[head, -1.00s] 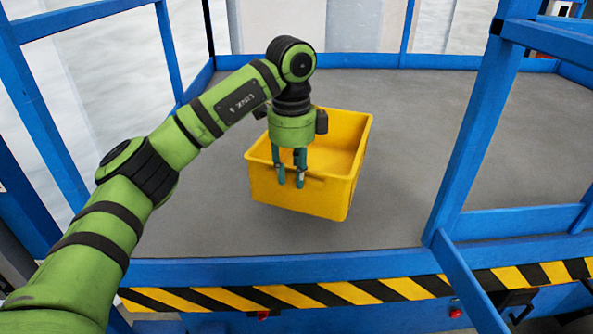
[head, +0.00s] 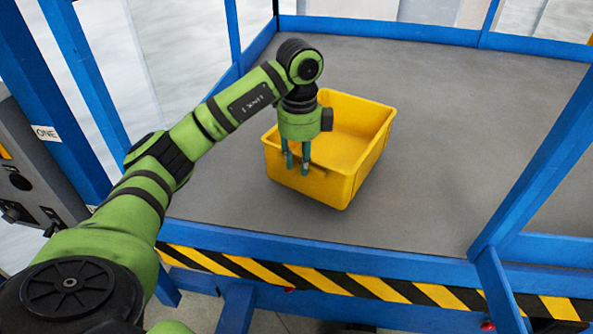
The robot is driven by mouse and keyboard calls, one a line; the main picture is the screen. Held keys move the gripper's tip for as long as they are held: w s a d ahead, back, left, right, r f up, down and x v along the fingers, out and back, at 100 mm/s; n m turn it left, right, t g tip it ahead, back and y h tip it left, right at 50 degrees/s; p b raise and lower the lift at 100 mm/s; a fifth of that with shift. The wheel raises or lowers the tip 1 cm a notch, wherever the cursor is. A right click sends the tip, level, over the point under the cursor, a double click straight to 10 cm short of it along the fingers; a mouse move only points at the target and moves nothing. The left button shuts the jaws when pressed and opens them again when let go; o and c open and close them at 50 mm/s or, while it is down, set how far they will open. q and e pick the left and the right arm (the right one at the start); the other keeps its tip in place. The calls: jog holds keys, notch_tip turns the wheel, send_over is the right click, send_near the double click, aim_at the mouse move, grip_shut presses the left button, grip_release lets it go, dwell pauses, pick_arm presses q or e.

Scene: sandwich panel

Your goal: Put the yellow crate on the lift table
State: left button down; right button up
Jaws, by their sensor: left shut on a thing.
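The yellow crate (head: 355,155) is an open, empty-looking box over the grey deck of the lift table (head: 430,90). My left gripper (head: 296,172) points down at the crate's near left wall and is shut on its rim. The crate looks slightly tilted. I cannot tell for sure whether its base touches the deck. My right gripper is not in view.
Blue rails and posts (head: 545,160) frame the lift table, with an open gap at the front. A yellow and black striped edge (head: 320,280) runs along the front. A grey control box (head: 30,170) stands at the left. The deck around the crate is clear.

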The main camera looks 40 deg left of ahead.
aim_at(296, 168)
pick_arm(q)
jog(key=shift+s+a+f, duration=0.15)
jog(key=shift+a+f, duration=0.05)
jog(key=shift+a, duration=0.1)
notch_tip(296, 168, down, 4)
jog(key=shift+r+p, duration=0.1)
jog(key=shift+p, duration=0.85)
jog(key=c, duration=1)
grip_release()
jog(key=shift+s, duration=0.1)
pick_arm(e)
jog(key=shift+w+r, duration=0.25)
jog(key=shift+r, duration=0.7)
pick_arm(q)
jog(key=shift+r+b, duration=0.35)
jog(key=shift+r, duration=0.05)
notch_tip(296, 168, up, 11)
jog(key=shift+s+r, duration=0.1)
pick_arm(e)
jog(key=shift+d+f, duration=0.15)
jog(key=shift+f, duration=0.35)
